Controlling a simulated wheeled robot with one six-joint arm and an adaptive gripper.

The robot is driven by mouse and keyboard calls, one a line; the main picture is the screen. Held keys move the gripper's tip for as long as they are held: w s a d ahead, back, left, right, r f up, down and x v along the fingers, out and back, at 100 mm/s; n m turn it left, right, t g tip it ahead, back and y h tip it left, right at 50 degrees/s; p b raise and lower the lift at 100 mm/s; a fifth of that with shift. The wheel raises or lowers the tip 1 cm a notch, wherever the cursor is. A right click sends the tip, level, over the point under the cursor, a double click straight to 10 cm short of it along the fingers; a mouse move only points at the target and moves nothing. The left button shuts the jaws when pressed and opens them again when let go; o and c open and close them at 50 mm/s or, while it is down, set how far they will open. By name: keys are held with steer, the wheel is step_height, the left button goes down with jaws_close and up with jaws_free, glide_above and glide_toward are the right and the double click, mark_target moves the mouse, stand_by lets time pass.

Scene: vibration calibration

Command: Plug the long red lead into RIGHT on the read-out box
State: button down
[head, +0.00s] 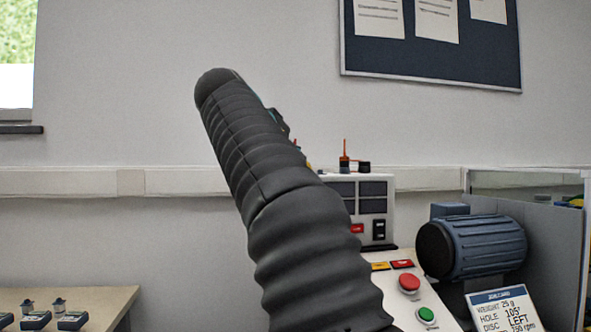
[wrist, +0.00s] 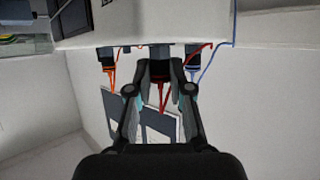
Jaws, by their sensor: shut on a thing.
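In the wrist view my gripper (wrist: 160,88) is shut on the red lead's plug (wrist: 162,92), which sits between the fingertips close to the white read-out box (wrist: 150,30). A red cable (wrist: 196,54) runs from it toward the right. I cannot tell whether the plug is in a socket or just short of one. In the head view the read-out box (head: 345,190) has dark display windows and is partly hidden by my arm. My gripper is hidden there behind the arm. The socket labels are not readable.
An orange-lead plug (wrist: 107,62) and a blue-lead plug (wrist: 193,70) flank my fingers closely. In the head view, a ribbed motor (head: 480,247), a printed card (head: 503,312) and a panel with a red button (head: 409,283) stand at right. A wooden table (head: 90,300) is at left.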

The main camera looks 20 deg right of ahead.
steer(key=shift+n+t+y+b, duration=0.65)
steer(key=shift+n+t+y, duration=0.35)
steer(key=shift+n, duration=0.2)
steer(key=shift+f, duration=0.1)
steer(key=shift+s+d+n+t+y, duration=0.15)
steer(key=shift+n+t+y, duration=0.25)
steer(key=shift+n+y, duration=0.2)
steer(key=shift+d+n+t+y, duration=0.15)
steer(key=shift+n+t+y, duration=0.25)
steer(key=shift+n+y, duration=0.15)
steer(key=shift+n+t+y, duration=0.4)
steer(key=shift+n+y, duration=0.35)
steer(key=shift+n, duration=0.1)
steer(key=shift+d+y, duration=0.1)
steer(key=shift+y, duration=0.2)
steer(key=shift+d+n+t+y, duration=0.1)
steer(key=shift+n+t+y, duration=0.2)
steer(key=shift+n+y, duration=0.6)
steer(key=shift+n+p, duration=0.3)
steer(key=shift+p, duration=0.05)
